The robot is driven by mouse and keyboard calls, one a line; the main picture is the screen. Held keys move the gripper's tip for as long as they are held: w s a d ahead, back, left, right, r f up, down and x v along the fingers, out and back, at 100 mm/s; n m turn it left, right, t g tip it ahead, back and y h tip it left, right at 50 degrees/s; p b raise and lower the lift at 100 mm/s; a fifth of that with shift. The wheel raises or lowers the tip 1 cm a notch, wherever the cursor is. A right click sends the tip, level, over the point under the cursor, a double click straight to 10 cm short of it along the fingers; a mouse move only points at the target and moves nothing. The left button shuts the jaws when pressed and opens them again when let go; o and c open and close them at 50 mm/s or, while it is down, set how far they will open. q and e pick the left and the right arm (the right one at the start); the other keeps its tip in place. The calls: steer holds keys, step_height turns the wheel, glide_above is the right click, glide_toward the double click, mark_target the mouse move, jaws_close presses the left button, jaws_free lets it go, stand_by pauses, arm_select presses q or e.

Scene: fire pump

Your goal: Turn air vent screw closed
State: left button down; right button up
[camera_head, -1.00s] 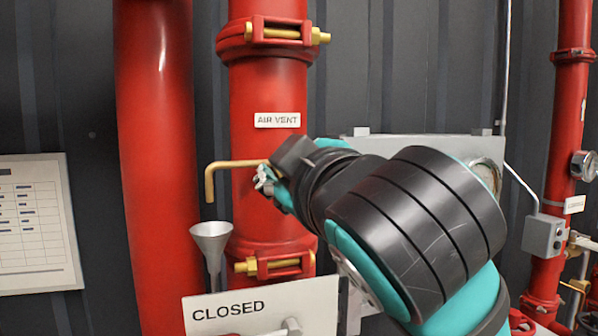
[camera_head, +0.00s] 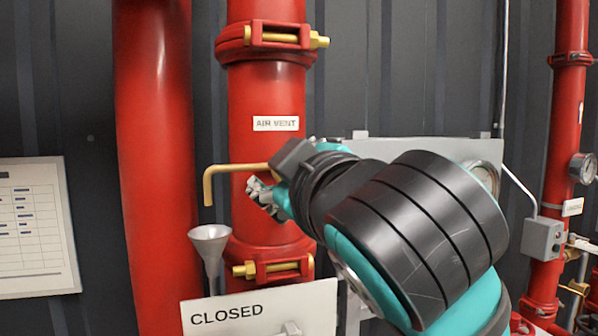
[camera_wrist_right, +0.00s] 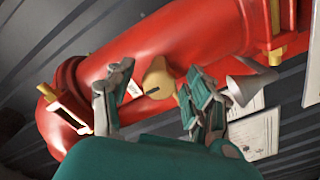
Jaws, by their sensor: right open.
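The air vent is a bent brass pipe (camera_head: 232,168) on the large red vertical pipe (camera_head: 265,100), below an "AIR VENT" label (camera_head: 276,123). My right gripper (camera_head: 262,194) is at the front of the pipe, beside the vent's right end, and hides the screw in the head view. In the right wrist view the brass screw (camera_wrist_right: 158,80), with a dark slot, lies between the two spread fingers of my right gripper (camera_wrist_right: 159,72). Gaps show on both sides of the screw. My left gripper is not in view.
A grey funnel (camera_head: 210,240) stands below the vent's outlet. A "CLOSED" sign (camera_head: 240,308) is in front at the bottom. Another red pipe (camera_head: 158,150) runs close on the left. A grey panel (camera_head: 420,150) is behind my right arm.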

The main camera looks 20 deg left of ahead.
steer(key=v, duration=1.1)
steer(key=shift+s+d, duration=0.25)
steer(key=shift+d, duration=0.1)
steer(key=shift+a, duration=0.15)
